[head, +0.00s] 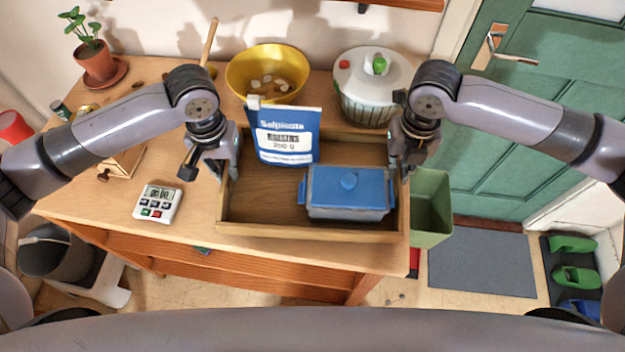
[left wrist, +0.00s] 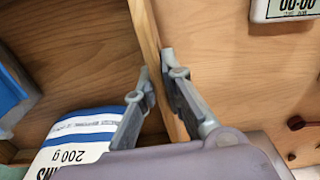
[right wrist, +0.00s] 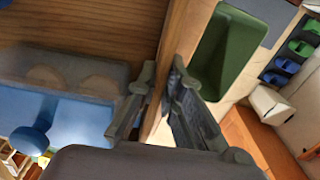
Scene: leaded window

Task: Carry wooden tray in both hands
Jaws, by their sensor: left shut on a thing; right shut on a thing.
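The wooden tray (head: 310,232) is over the right part of the wooden table, and I cannot tell whether it touches the top. In it are a blue lidded dish (head: 349,195) at the front right and a blue and white packet (head: 287,139) standing at the back left. My left gripper (head: 220,174) is shut on the tray's left wall, which shows between its fingers in the left wrist view (left wrist: 150,40). My right gripper (head: 402,172) is shut on the right wall, seen in the right wrist view (right wrist: 181,40).
A yellow bowl (head: 267,73) and a white lidded pot (head: 374,85) stand behind the tray. A timer (head: 157,203) lies to its left on the table (head: 110,205). A green bin (head: 431,208) is right of the tray. A grey mat (head: 482,263) lies before the green door (head: 530,120).

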